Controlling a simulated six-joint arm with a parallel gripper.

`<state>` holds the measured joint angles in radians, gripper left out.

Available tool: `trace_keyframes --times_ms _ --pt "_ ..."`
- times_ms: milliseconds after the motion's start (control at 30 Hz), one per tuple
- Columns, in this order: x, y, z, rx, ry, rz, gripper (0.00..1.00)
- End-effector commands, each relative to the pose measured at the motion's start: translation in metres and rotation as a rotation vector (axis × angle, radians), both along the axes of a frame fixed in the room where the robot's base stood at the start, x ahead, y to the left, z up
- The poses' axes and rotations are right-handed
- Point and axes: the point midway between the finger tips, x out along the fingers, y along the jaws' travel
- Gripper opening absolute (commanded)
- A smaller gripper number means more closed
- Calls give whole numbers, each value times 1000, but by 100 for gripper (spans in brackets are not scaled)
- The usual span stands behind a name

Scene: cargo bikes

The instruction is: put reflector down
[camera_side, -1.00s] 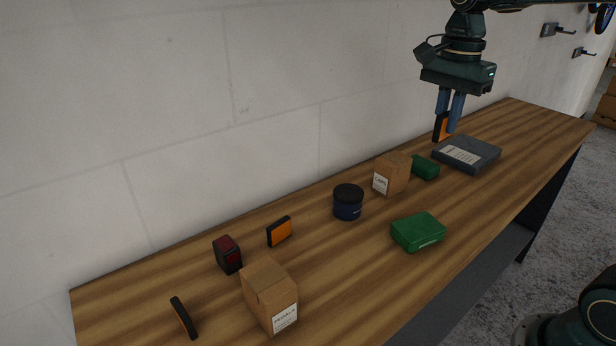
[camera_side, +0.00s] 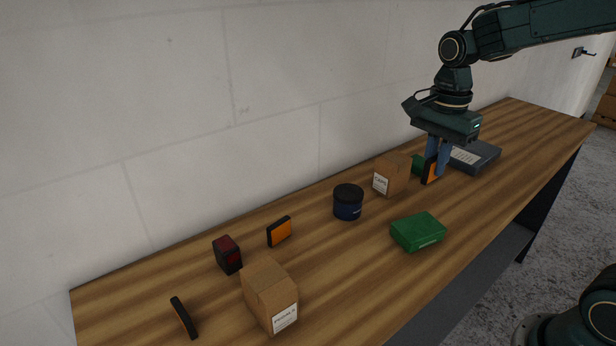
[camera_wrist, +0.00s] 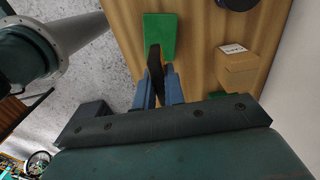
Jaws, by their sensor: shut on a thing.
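My gripper (camera_side: 435,158) is shut on an orange reflector with a black housing (camera_side: 430,171). The reflector hangs upright between the blue fingers, low at the bench, just right of the small cardboard box; I cannot tell whether its lower edge touches the wood. In the wrist view the reflector (camera_wrist: 156,70) shows as a dark edge between the fingers, overlapping the green box in the picture. A second orange reflector (camera_side: 279,231) stands on the bench left of the dark blue jar.
The cardboard box (camera_side: 391,174), a small green box (camera_side: 417,164) and a grey case (camera_side: 475,157) are close around my gripper. A larger green box (camera_side: 418,232) lies in front. A jar (camera_side: 348,202) stands left. Bare bench (camera_side: 490,200) lies to the right.

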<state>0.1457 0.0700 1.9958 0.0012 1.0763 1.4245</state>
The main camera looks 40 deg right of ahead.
Motion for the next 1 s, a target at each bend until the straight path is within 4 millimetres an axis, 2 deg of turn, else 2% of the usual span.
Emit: trace_keyframes --times_ms 200,400,767,1000 --pt "-1 0 -42 1 5 0 0" --pt "0 0 -68 1 3 0 0" --pt "0 0 -77 0 1 0 0" --pt "0 0 -102 0 3 0 0"
